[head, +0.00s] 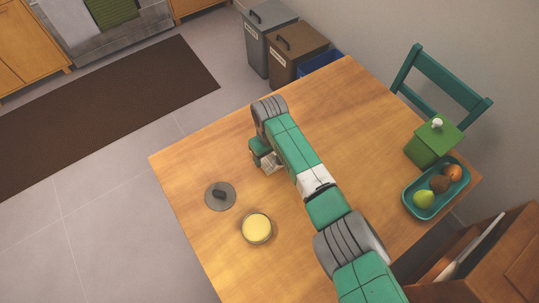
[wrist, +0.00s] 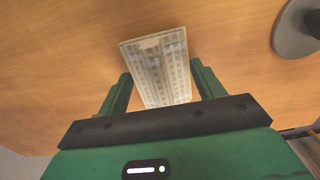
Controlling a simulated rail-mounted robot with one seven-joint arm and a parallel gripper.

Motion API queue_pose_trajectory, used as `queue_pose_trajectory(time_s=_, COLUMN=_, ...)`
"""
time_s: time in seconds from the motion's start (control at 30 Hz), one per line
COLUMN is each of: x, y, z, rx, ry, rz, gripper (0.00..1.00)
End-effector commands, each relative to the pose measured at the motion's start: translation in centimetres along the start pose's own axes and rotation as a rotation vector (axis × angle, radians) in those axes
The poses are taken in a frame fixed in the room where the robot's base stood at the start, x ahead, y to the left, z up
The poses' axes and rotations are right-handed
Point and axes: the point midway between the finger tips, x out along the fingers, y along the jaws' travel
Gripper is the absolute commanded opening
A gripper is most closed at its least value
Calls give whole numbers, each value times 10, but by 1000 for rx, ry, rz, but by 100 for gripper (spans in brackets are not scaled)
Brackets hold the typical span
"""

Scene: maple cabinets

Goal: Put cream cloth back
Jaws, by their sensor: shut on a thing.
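The cream cloth (wrist: 158,68) shows in the wrist view as a pale, checked rectangle between my two green fingers. My gripper (wrist: 160,82) is shut on it, with a finger at either side. In the head view my gripper (head: 262,153) is over the left middle of the wooden table, and part of the cloth (head: 271,164) shows beside it. My arm hides the rest. I cannot tell whether the cloth touches the tabletop.
A teal chair (head: 440,75) stands behind. Bins (head: 292,55) stand beyond the far edge. The table's far part is clear.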

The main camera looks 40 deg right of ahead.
Motion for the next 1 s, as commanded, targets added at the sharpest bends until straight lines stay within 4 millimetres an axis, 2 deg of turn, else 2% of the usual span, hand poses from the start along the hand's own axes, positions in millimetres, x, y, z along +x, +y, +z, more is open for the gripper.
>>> queue_pose_trajectory(time_s=0.03, x=7, y=0, z=0, rx=0, ry=-2, rz=0, gripper=49)
queue_pose_trajectory(time_s=0.37, x=11, y=0, z=0, rx=0, ry=0, rz=0, gripper=49)
queue_pose_trajectory(time_s=0.4, x=10, y=0, z=0, rx=0, ry=1, rz=0, gripper=75)
queue_pose_trajectory(time_s=0.47, x=9, y=0, z=0, rx=0, ry=0, rz=0, gripper=87)
queue_pose_trajectory(time_s=0.5, x=9, y=0, z=0, rx=0, ry=0, rz=0, gripper=89)
queue_pose_trajectory(time_s=0.77, x=7, y=0, z=0, rx=0, ry=0, rz=0, gripper=89)
queue_pose_trajectory(time_s=0.87, x=-6, y=0, z=-1, rx=-1, ry=4, rz=0, gripper=89)
queue_pose_trajectory(time_s=1.0, x=-42, y=0, z=-1, rx=-1, ry=4, rz=-1, gripper=89)
